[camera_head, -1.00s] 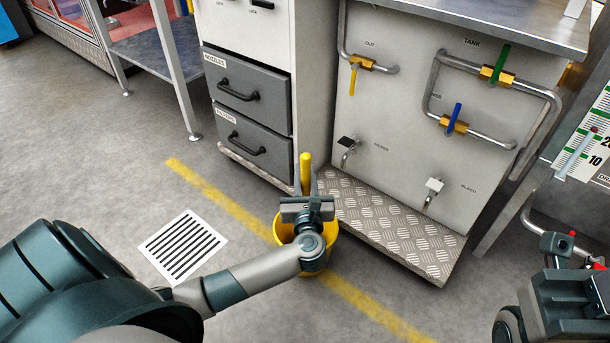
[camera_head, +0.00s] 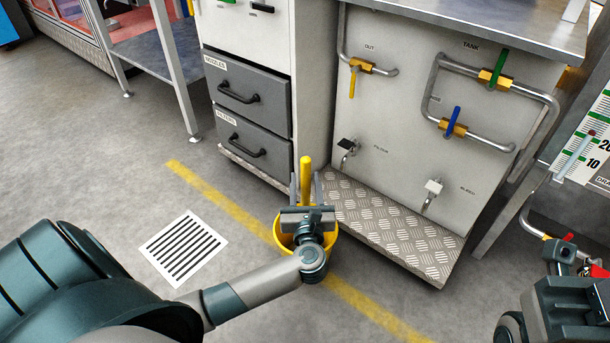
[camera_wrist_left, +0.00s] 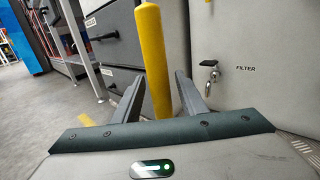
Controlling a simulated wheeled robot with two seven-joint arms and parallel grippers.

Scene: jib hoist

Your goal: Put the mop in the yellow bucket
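The mop shows as a yellow handle (camera_head: 306,172) standing roughly upright over the yellow bucket (camera_head: 331,240); its lower end is hidden behind my left gripper. The bucket stands on the floor at the foot of the tank panel. My left gripper (camera_head: 305,180) is above the bucket, its fingers spread on either side of the handle. In the left wrist view the handle (camera_wrist_left: 152,60) stands between the open fingers, with gaps visible beside it. My right gripper (camera_head: 568,248) is at the lower right edge, away from the bucket; its fingers are unclear.
A tank panel (camera_head: 400,130) with pipes and valves and a drawer cabinet (camera_head: 250,110) stand behind the bucket. A tread-plate ledge (camera_head: 390,225) lies just right of it. A floor grate (camera_head: 184,248) is at left.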

